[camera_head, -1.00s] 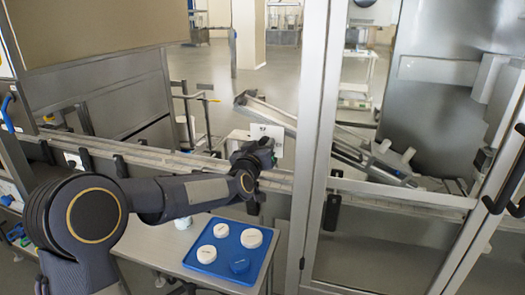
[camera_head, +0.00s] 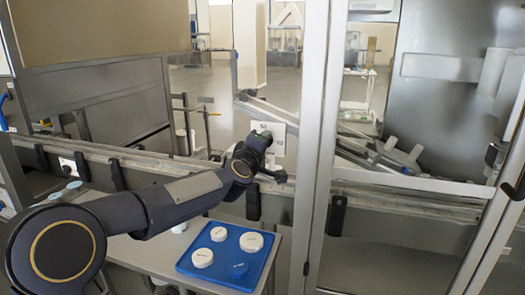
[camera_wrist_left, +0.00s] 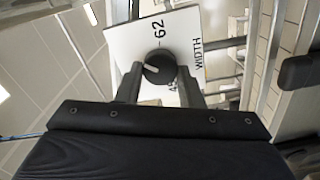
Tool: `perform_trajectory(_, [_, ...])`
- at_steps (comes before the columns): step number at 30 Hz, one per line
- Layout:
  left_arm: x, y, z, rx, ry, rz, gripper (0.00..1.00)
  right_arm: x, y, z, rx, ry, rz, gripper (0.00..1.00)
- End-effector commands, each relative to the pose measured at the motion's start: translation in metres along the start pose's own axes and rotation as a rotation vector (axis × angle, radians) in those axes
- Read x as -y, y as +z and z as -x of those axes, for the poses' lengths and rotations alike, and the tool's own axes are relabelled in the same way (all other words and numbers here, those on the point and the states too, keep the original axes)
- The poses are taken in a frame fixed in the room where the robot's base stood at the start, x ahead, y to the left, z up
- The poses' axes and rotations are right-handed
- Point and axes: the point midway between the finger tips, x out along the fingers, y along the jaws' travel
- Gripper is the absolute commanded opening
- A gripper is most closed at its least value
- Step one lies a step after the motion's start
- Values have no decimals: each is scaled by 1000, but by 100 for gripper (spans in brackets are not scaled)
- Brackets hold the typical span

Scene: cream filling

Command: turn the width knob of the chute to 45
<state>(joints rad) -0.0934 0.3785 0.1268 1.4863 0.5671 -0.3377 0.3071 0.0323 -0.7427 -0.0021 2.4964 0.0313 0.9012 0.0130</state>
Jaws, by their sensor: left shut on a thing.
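The white width panel (camera_wrist_left: 120,45) fills the top middle of the left wrist view, with "62", "45" and "WIDTH" printed on it. The round dark width knob (camera_wrist_left: 160,66) sits on it with a pale pointer line; its exact setting is hard to read. My left gripper (camera_wrist_left: 160,84) has a finger on each side of the knob and is shut on it. In the head view the panel (camera_head: 279,146) stands beside the conveyor, and my left gripper (camera_head: 264,140) reaches it and hides the knob. My right gripper is not in view.
A blue tray (camera_head: 215,275) with several white round pieces lies on the table below my left arm. The conveyor rail (camera_head: 400,201) runs behind. A metal frame post (camera_head: 315,130) stands close to the right of the panel.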

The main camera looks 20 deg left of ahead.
Motion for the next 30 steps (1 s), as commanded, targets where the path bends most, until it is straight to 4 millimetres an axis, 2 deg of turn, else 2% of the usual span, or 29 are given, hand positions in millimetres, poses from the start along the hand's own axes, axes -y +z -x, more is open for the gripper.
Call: perform_trajectory(30, [6,2,0,-1,-1,966,11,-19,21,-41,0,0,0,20])
